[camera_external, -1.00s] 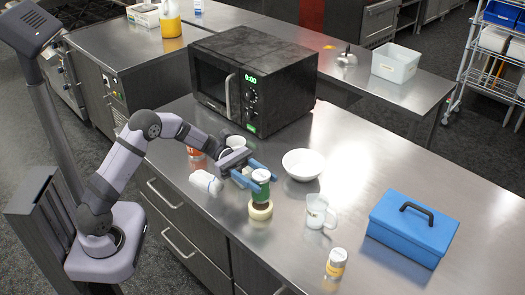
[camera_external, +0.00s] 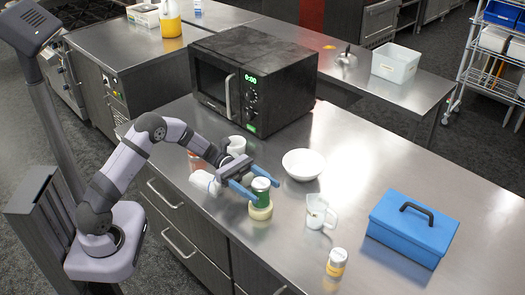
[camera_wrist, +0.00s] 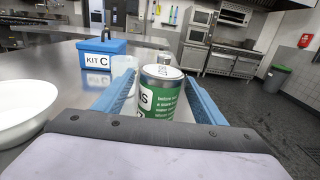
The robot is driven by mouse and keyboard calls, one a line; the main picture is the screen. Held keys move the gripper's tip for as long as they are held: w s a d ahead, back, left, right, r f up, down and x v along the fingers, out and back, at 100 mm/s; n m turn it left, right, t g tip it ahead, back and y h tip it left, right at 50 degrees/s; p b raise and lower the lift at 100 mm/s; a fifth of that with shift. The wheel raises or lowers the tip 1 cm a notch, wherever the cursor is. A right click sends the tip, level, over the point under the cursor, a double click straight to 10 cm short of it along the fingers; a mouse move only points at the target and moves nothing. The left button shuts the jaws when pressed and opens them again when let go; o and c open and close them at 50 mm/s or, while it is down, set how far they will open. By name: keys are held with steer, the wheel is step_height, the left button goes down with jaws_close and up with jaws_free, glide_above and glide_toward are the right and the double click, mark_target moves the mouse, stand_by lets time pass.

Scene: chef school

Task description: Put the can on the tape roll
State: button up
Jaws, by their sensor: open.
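A green can with a pale lid (camera_external: 261,190) stands upright on the cream tape roll (camera_external: 261,210) on the steel counter. In the wrist view the can (camera_wrist: 161,92) stands between the two blue fingers, with a gap visible on its right side. My gripper (camera_external: 254,190) is open around or just behind the can; whether a finger touches it I cannot tell. The tape roll is hidden in the wrist view.
A white bowl (camera_external: 303,164), a clear measuring jug (camera_external: 319,212), a yellow-labelled jar (camera_external: 336,263) and a blue box (camera_external: 412,226) stand nearby. A white cup (camera_external: 236,145) and a white bottle (camera_external: 205,182) are close to my wrist. The microwave (camera_external: 254,82) is behind.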

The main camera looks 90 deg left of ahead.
steer(key=shift+r, duration=0.1)
steer(key=b+v, duration=0.2)
steer(key=v, duration=0.5)
steer(key=shift+s+a, duration=0.2)
steer(key=shift+s, duration=0.05)
steer(key=s+d+f+m+g+y+p, duration=0.2)
steer(key=s+d+m+g+y, duration=0.4)
steer(key=s+d+m, duration=0.3)
steer(key=s+d+f+m+g+y+p, duration=0.3)
steer(key=s+d+m+g+y+p, duration=0.2)
steer(key=s+d+m, duration=0.5)
steer(key=d+m+g+y, duration=0.1)
steer(key=d+m, duration=0.3)
steer(key=m, duration=0.4)
steer(key=shift+d+f+g+y, duration=0.25)
steer(key=shift+f+g+y, duration=0.05)
steer(key=shift+g+y, duration=0.1)
